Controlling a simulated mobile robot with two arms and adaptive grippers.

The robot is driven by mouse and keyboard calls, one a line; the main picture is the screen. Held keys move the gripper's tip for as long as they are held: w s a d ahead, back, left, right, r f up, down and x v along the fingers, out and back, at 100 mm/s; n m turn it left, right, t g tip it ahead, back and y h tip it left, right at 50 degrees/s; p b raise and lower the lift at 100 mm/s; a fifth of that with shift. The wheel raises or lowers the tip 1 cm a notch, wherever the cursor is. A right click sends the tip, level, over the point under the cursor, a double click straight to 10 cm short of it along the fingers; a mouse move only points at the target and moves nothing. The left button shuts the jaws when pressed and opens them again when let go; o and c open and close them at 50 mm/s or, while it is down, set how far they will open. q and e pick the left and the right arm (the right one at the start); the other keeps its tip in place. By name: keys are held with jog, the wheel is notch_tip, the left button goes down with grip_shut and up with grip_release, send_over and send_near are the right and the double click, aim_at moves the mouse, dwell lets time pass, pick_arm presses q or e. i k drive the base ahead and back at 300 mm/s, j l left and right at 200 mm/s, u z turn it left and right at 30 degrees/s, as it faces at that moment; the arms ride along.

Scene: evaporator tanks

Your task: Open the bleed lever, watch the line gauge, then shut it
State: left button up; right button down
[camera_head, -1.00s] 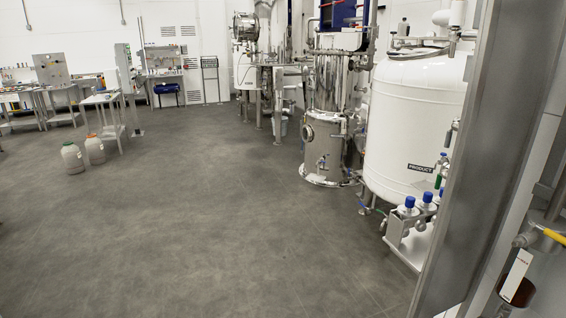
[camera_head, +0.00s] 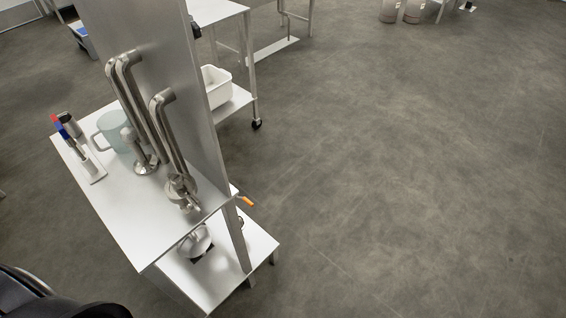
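Neither of my grippers is in view. No gauge can be made out. A small orange-tipped handle (camera_head: 246,200) sticks out to the right past the edge of a steel panel (camera_head: 180,75). I cannot tell whether it is the bleed lever. Bent steel pipes (camera_head: 170,130) run along the left face of the panel down to fittings just above the table top.
A white table (camera_head: 130,228) stands under the panel, holding a pale jug (camera_head: 114,132) and a small rack with red and blue tops (camera_head: 72,135). A white bin (camera_head: 216,86) sits on a shelf behind. Grey floor (camera_head: 400,180) is clear on the right.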

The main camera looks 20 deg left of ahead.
aim_at(246, 200)
jog(key=i+u, duration=0.15)
jog(key=u, duration=0.2)
jog(key=i+l+u, duration=0.1)
jog(key=u, duration=0.3)
jog(key=i+l+u, duration=0.15)
jog(key=u, duration=0.2)
jog(key=k+l+u, duration=0.2)
jog(key=l+u, duration=0.15)
jog(key=l, duration=0.15)
jog(key=k+l+u, duration=0.3)
jog(key=l, duration=0.15)
jog(key=k+l+u, duration=0.2)
jog(key=l+u, duration=0.15)
jog(key=l, duration=0.1)
